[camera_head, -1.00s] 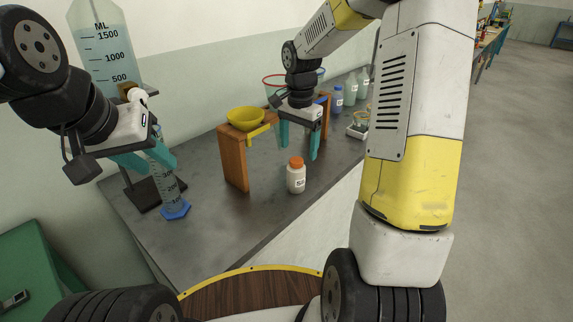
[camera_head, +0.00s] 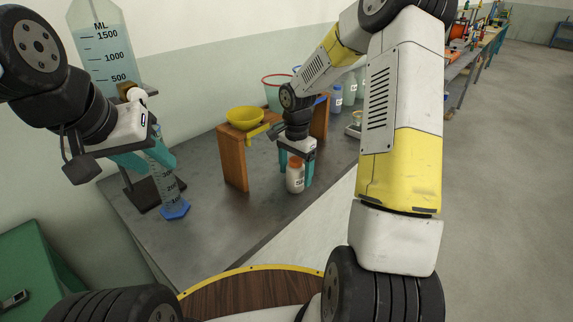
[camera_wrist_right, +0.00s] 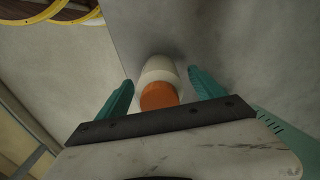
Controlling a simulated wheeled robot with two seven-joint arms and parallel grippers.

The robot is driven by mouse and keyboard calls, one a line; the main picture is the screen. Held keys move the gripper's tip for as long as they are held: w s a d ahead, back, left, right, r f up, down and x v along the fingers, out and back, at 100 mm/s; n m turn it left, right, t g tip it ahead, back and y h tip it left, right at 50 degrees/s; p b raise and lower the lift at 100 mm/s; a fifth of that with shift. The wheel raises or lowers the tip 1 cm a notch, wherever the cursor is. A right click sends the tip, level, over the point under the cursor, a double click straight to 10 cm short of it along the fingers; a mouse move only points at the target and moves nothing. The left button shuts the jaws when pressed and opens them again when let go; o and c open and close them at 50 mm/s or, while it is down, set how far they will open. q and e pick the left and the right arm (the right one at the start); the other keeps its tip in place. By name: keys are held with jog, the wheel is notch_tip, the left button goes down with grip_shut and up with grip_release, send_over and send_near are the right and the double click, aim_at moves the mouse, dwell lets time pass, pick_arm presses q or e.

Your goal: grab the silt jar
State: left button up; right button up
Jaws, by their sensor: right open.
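The silt jar (camera_head: 295,181) is a small white jar with an orange lid and a label, standing upright on the grey bench near its front edge. My right gripper (camera_head: 296,172) is open, pointing down over it. In the right wrist view the jar (camera_wrist_right: 159,84) stands between the two teal fingers (camera_wrist_right: 160,88), with a visible gap on each side. The gripper covers part of the lid in the head view. My left gripper (camera_head: 162,160) is at the left, by a graduated cylinder (camera_head: 166,182) with a blue base; its fingers seem apart, but what lies between them is unclear.
A wooden stand (camera_head: 233,160) bears a yellow bowl (camera_head: 244,117) behind and left of the jar. Several bottles (camera_head: 337,98) stand farther back. A large marked vessel (camera_head: 103,45) is at the left. The bench between cylinder and jar is clear.

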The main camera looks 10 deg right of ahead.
jog(key=c, duration=1.6)
jog(key=shift+r, duration=0.15)
